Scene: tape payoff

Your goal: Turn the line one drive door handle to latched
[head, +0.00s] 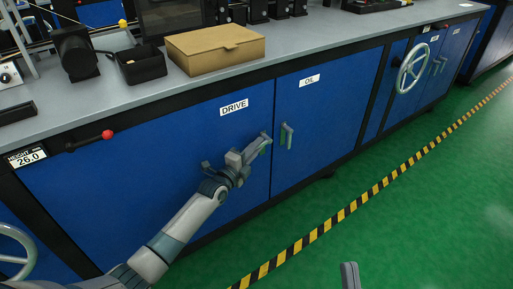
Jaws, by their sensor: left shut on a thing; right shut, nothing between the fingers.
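The blue door labelled DRIVE (140,165) is closed flush in the cabinet front. Its handle (266,137) sits near the door's right edge and is mostly hidden by my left gripper (259,146). My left gripper is shut on this handle, its arm reaching up from the bottom left. The handle's exact angle is hard to tell. A grey tip of my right gripper (350,276) shows at the bottom edge, shut and empty, over the floor and away from the cabinet.
The OIL door (325,110) with its upright handle (287,135) is just right. A red-knobbed lever (92,141) and a handwheel (14,252) are at left; another handwheel (412,68) is farther right. A cardboard box (215,48) is on the worktop. Green floor in front is clear.

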